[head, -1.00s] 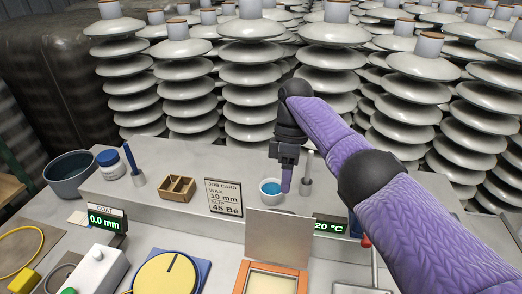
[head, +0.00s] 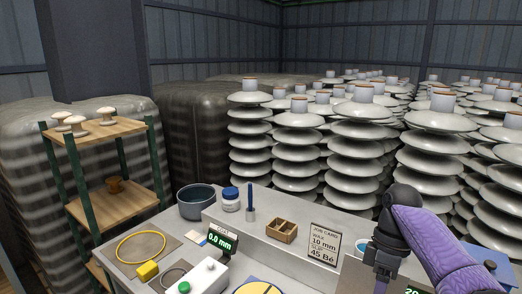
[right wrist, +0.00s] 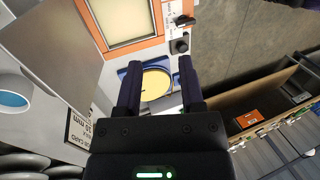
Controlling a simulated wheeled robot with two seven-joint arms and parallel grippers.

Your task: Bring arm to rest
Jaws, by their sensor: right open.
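My right arm comes in from the right of the head view, with a purple sleeve and a black wrist. Its gripper (head: 381,270) hangs low over the bench, to the right of the job card (head: 324,244), and its tips are hard to make out there. In the right wrist view the gripper (right wrist: 159,66) shows two dark fingers standing apart with nothing between them. Behind the gap is a yellow disc (right wrist: 156,84) on a blue base. My left gripper is not in view.
The bench holds a dark bowl (head: 196,202), a blue-lidded jar (head: 230,200), a wooden tray (head: 281,230) and a white box (head: 205,277). Tall insulator stacks (head: 364,133) crowd behind it. A green-posted shelf (head: 110,129) stands at left. A metal plate (right wrist: 52,45) shows in the wrist view.

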